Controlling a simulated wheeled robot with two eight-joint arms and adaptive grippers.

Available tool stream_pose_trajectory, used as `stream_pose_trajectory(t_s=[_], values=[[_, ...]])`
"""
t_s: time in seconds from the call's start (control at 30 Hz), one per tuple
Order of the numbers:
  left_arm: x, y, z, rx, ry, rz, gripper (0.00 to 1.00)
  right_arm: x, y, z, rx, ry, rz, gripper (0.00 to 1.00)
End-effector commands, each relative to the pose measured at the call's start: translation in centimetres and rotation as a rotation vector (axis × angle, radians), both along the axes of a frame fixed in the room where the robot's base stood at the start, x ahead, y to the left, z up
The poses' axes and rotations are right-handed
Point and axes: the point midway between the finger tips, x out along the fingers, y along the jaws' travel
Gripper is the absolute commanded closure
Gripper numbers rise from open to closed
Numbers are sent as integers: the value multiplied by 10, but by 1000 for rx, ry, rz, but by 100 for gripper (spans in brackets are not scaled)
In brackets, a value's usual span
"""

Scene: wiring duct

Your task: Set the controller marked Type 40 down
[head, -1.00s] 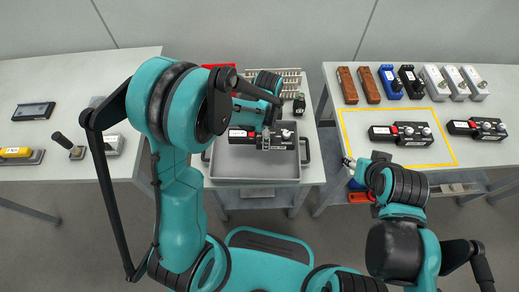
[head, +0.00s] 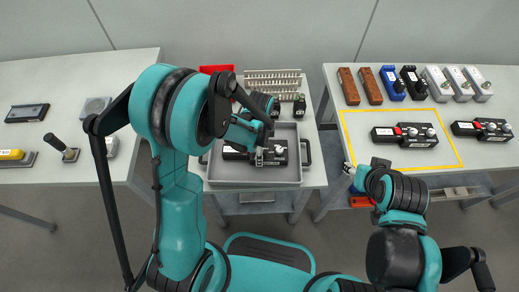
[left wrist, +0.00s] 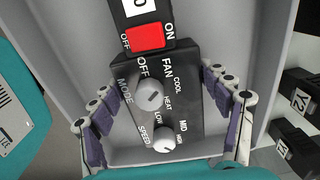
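A black controller (head: 236,153) with a red switch and two grey knobs lies in the grey tray (head: 253,181) on the middle table. In the left wrist view the controller (left wrist: 160,90) shows FAN and MODE lettering; only a "0" of its label shows. My left gripper (head: 262,150) is over its knob end. In the left wrist view the fingers of my left gripper (left wrist: 163,105) stand spread on either side of the controller, with narrow gaps. My right gripper (head: 348,168) hangs in front of the right table; its fingers are too small to read.
A similar controller (head: 404,135) lies inside a yellow outline on the right table, another (head: 482,129) to its right. Brown, blue, black and grey modules line the back there. A red bin (head: 216,70) and small black blocks (head: 299,104) stand behind the tray.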

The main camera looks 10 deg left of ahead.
Motion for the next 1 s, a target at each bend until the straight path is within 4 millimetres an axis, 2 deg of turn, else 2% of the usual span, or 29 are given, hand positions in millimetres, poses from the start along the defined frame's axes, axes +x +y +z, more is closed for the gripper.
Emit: stream_pose_trajectory(t_s=[0.07,0.47,0.57,0.8,1.0], values=[[0,0,0,0,0,0,4,0,0,0,0,0,0,56],[0,0,5,0,0,0,4,0,0,5,0,0,0,56],[0,0,18,0,0,0,4,0,0,11,0,0,0,56],[0,0,73,0,0,0,4,0,0,34,0,0,0,56],[0,0,109,0,0,0,4,0,0,46,0,0,0,56]])
